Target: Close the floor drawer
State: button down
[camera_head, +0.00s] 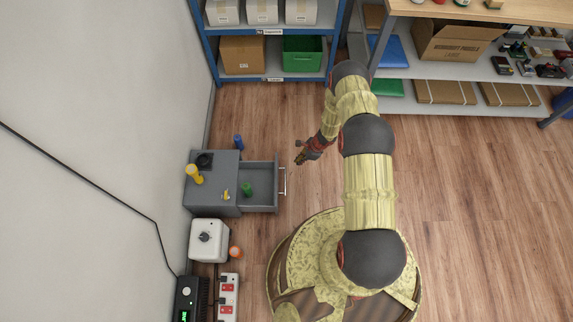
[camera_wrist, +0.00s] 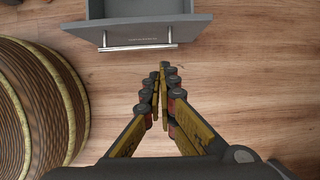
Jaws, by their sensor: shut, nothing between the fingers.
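The grey floor drawer (camera_head: 262,188) is pulled out to the right from its low grey cabinet (camera_head: 212,206). A green object (camera_head: 247,189) lies inside it. The drawer's front panel (camera_wrist: 110,32) and silver bar handle (camera_wrist: 138,47) show at the top of the wrist view; the handle (camera_head: 283,181) is also in the head view. My gripper (camera_head: 299,152) is above the floor, to the right of the drawer and a little beyond the handle. In the wrist view my gripper (camera_wrist: 160,72) is shut and empty, apart from the handle.
A yellow item (camera_head: 194,174) and a black item (camera_head: 204,160) are on the cabinet; a blue item (camera_head: 238,142) stands behind it. A white box (camera_head: 209,240) and an orange ball (camera_head: 235,252) are in front. A blue shelf (camera_head: 272,78) stands at the back. Floor right of the drawer is clear.

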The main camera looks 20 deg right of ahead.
jog(key=shift+w+a+f+b, duration=0.4)
jog(key=shift+a+f+b, duration=0.5)
jog(key=shift+a+f, duration=0.45)
jog(key=shift+w+a+f+b, duration=0.4)
jog(key=shift+a+f+b, duration=0.65)
jog(key=shift+f, duration=0.6)
jog(key=shift+w+a+f+b, duration=0.4)
jog(key=shift+a+f+b, duration=0.4)
jog(key=shift+a+f, duration=0.6)
jog(key=shift+d+f, duration=0.1)
jog(key=shift+d, duration=0.05)
